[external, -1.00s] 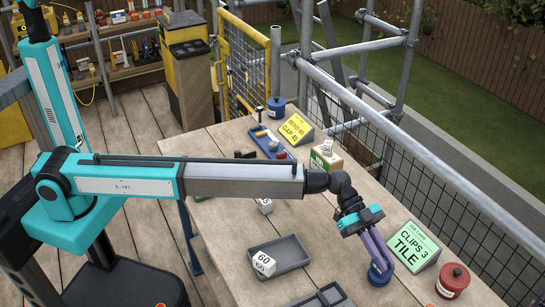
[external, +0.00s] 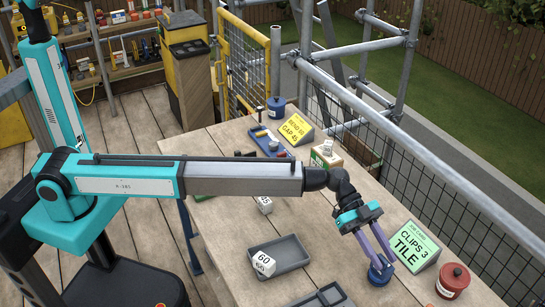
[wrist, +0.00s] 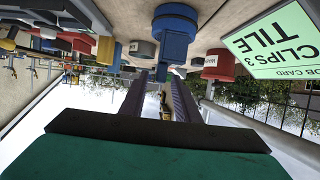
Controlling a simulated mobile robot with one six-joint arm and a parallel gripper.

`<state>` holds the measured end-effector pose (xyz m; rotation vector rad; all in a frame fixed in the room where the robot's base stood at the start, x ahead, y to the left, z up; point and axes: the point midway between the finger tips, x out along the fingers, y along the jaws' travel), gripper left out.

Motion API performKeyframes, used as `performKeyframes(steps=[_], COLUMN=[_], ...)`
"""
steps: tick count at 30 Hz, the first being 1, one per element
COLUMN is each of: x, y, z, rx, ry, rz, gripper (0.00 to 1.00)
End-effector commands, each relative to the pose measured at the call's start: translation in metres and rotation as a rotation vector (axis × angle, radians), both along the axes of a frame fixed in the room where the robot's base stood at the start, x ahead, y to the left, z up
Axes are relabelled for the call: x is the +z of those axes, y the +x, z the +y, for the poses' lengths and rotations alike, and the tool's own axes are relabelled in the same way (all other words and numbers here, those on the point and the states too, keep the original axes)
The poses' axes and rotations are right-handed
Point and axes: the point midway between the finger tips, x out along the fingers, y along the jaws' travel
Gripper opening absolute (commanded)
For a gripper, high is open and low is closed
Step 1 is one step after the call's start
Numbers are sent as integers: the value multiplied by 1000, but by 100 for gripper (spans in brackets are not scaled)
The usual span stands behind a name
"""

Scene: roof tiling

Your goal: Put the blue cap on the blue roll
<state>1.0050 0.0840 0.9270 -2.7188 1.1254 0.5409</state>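The blue cap (external: 379,268) with its narrow upright knob stands on the table at the lower right in the external view. In the wrist view the blue cap (wrist: 173,42) appears upside down, on top of a wider blue piece that looks like the blue roll (wrist: 177,13). I cannot tell whether it is fully seated. My gripper (external: 381,261) is just above it, pointing down, with its purple fingers spread.
A red lidded tin (external: 452,282) and a green job card (external: 411,247) stand close on the right. A grey tray (external: 290,257) with a white block marked 60 (external: 263,263) lies to the left. A blue tray, yellow card and another blue jar (external: 276,106) are at the back.

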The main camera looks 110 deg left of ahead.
Motion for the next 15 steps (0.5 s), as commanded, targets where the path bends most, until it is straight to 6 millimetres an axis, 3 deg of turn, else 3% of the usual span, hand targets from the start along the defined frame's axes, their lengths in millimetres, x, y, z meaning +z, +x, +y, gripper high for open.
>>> performKeyframes(steps=[15], x=[29], y=[-55], z=[53], rx=[2], ry=[1], rz=[-1], gripper=[29])
